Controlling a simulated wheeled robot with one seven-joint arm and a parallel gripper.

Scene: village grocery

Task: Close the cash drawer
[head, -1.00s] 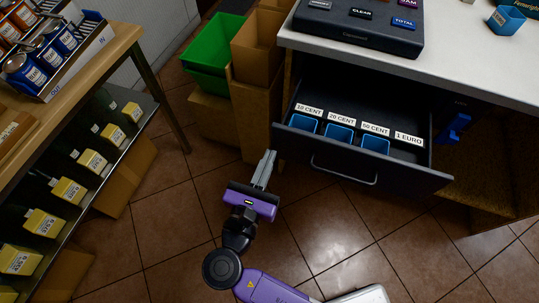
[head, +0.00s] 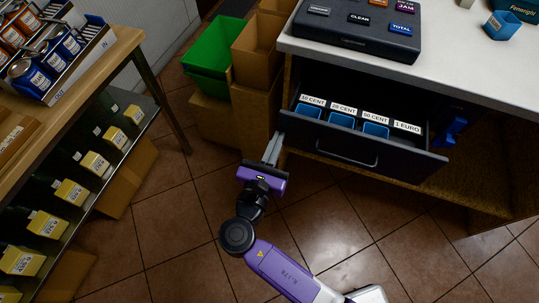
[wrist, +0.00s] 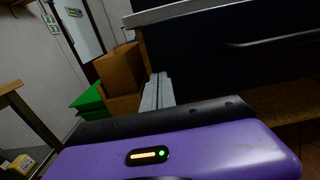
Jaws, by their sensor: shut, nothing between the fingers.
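The dark cash drawer (head: 335,149) is partly open under the white counter. In the wrist view the gripper's grey fingers (wrist: 160,82) point forward, left of the drawer front (wrist: 230,70).
A black cash register (head: 362,22) stands on the white counter (head: 450,75). Cardboard boxes (head: 256,50) and a green crate (head: 214,48) stand left of the drawer. A wooden shelf (head: 112,55) with tins and yellow boxes is at the left. The floor between is clear.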

